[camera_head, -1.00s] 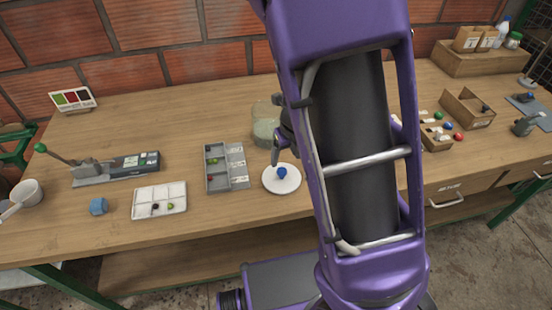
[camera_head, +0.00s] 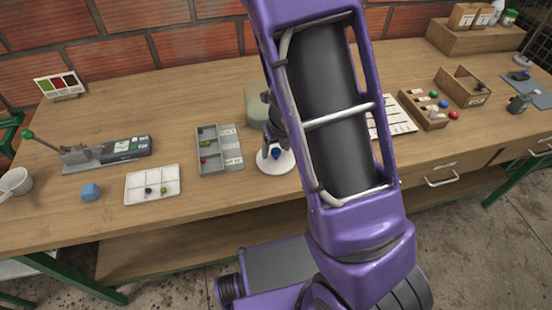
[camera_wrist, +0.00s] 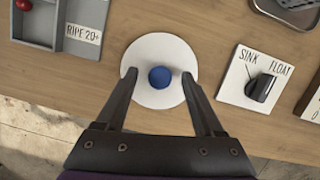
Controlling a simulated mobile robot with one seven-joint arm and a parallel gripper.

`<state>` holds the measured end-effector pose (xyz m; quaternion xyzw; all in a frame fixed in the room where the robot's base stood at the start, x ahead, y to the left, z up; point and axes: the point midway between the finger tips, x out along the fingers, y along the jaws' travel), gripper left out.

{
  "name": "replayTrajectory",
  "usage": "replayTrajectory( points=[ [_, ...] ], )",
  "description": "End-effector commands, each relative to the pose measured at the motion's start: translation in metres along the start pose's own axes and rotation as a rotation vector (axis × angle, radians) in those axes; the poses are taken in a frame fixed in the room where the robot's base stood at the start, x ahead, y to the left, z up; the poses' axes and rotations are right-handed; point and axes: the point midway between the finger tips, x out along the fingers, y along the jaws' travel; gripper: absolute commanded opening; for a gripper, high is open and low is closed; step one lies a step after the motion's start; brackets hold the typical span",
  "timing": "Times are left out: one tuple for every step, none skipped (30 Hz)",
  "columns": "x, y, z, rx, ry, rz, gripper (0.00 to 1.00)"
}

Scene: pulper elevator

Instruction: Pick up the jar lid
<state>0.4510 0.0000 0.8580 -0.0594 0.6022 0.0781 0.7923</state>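The jar lid appears to be the white round disc (camera_head: 284,165) with a blue round knob (camera_head: 276,153) in its middle, lying near the bench's front edge. In the wrist view the white disc (camera_wrist: 158,98) and blue knob (camera_wrist: 160,77) show from above. My gripper (camera_wrist: 159,74) is open and empty, with one finger on each side of the knob and a gap to both. In the head view my gripper (camera_head: 269,146) is just above the disc, partly hidden by my arm. Whether the fingertips touch the disc I cannot tell.
A grey sorting tray (camera_head: 229,147) stands close left of the disc. A greenish rounded object (camera_head: 257,104) is behind it. A "SINK FLOAT" card (camera_wrist: 237,85) with a dark object lies to its right in the wrist view. A white divided tray (camera_head: 153,184) is farther left.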

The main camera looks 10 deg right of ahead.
Motion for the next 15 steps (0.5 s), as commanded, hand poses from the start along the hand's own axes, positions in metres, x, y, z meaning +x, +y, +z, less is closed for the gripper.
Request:
replayTrajectory(
  points=[
    [-0.0001, 0.0, 0.0, 0.0, 0.0, 0.0, 0.59],
    [-0.0002, 0.0001, 0.0, 0.0, 0.0, 0.0, 0.54],
    [-0.0002, 0.0001, 0.0, 0.0, 0.0, 0.0, 0.46],
    [-0.0002, 0.0001, 0.0, 0.0, 0.0, 0.0, 0.41],
    [-0.0002, 0.0001, 0.0, 0.0, 0.0, 0.0, 0.36],
    [-0.0002, 0.0001, -0.0001, 0.0, 0.0, 0.0, 0.28],
    [-0.0002, 0.0001, 0.0, 0.0, 0.0, 0.0, 0.23],
    [-0.0003, 0.0, -0.0001, 0.0, 0.0, 0.0, 0.18],
    [-0.0003, 0.0001, 0.0, 0.0, 0.0, 0.0, 0.1],
    [-0.0003, 0.0001, 0.0, 0.0, 0.0, 0.0, 0.05],
    [-0.0003, 0.0001, 0.0, 0.0, 0.0, 0.0, 0.0],
    [-0.0003, 0.0001, -0.0001, 0.0, 0.0, 0.0, 0.0],
    [-0.0003, 0.0001, -0.0001, 0.0, 0.0, 0.0, 0.0],
    [-0.0003, 0.0001, 0.0, 0.0, 0.0, 0.0, 0.0],
    [-0.0004, 0.0001, 0.0, 0.0, 0.0, 0.0, 0.0]
  ],
)
